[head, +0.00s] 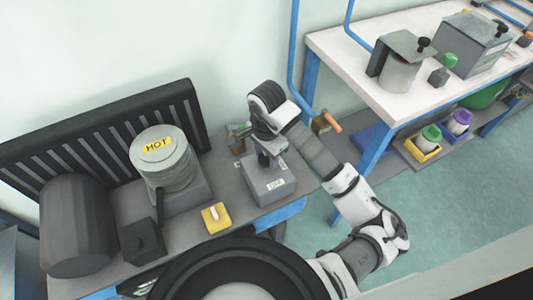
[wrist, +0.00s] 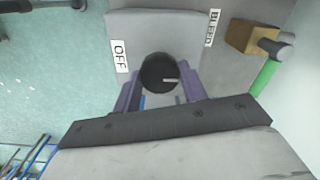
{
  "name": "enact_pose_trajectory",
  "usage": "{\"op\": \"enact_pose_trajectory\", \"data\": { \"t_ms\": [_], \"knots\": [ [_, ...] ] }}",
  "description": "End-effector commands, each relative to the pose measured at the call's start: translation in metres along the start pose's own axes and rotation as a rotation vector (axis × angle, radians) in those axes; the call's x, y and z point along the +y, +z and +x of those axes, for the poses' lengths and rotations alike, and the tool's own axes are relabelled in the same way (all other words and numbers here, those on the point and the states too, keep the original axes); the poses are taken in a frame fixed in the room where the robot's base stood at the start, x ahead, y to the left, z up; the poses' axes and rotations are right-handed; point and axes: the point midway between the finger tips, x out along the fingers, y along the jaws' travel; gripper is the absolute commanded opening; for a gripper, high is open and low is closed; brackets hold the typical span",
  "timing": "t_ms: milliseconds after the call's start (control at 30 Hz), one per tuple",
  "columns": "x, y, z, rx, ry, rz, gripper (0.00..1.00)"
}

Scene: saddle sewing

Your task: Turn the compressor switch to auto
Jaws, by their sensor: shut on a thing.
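The compressor switch is a round black knob (wrist: 158,72) with a pale pointer mark, on top of a grey box (head: 270,188). In the wrist view the pointer mark faces right. An OFF label (wrist: 119,56) is on the box's left and a BLEED label (wrist: 212,28) on its right. No AUTO label can be read. My gripper (head: 266,160) comes down over the box from above. In the wrist view its purple fingers (wrist: 158,88) are on both sides of the knob, shut on it. In the head view the knob is hidden by my gripper.
A pot marked HOT (head: 165,160), a dark cylinder (head: 76,228), a black box (head: 142,240) and a yellow block (head: 215,218) share the bench to the left. A brown block (wrist: 250,37) sits close to the switch box. A white table (head: 350,65) stands right.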

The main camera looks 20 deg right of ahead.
Motion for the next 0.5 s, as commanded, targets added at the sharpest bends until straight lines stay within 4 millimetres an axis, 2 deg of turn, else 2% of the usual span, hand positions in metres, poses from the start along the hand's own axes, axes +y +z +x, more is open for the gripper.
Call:
{"op": "enact_pose_trajectory", "data": {
  "t_ms": [500],
  "knots": [
    [0.0000, -0.0012, 0.0084, 0.008, 0.000, 0.081, 0.19]
  ]
}}
